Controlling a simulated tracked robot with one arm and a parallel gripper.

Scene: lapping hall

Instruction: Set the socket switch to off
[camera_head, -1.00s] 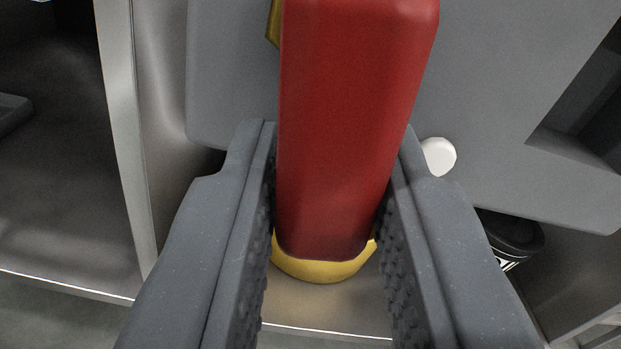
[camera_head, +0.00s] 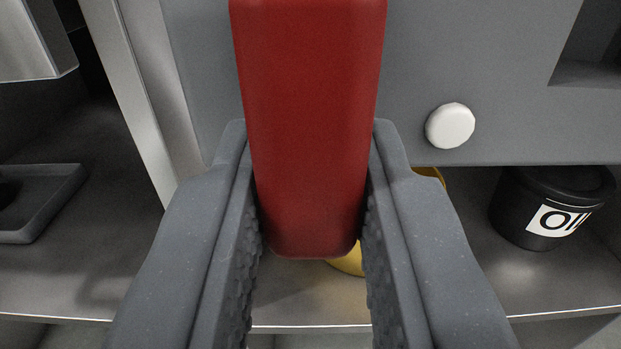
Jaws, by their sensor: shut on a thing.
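The socket switch shows as a large red handle (camera_head: 308,120) in the head view, in front of a grey panel (camera_head: 420,60). My gripper (camera_head: 308,235) is shut on the red handle, with one finger on each side of it. A yellow part (camera_head: 348,262) shows below and behind the handle, partly hidden by it and by the right finger. The top of the handle runs out of the picture, and its mount is hidden.
A white round knob (camera_head: 450,125) sits on the panel right of the handle. A black container with a white label (camera_head: 545,205) stands on the metal shelf (camera_head: 460,275) at right. A grey tray (camera_head: 40,205) lies at left.

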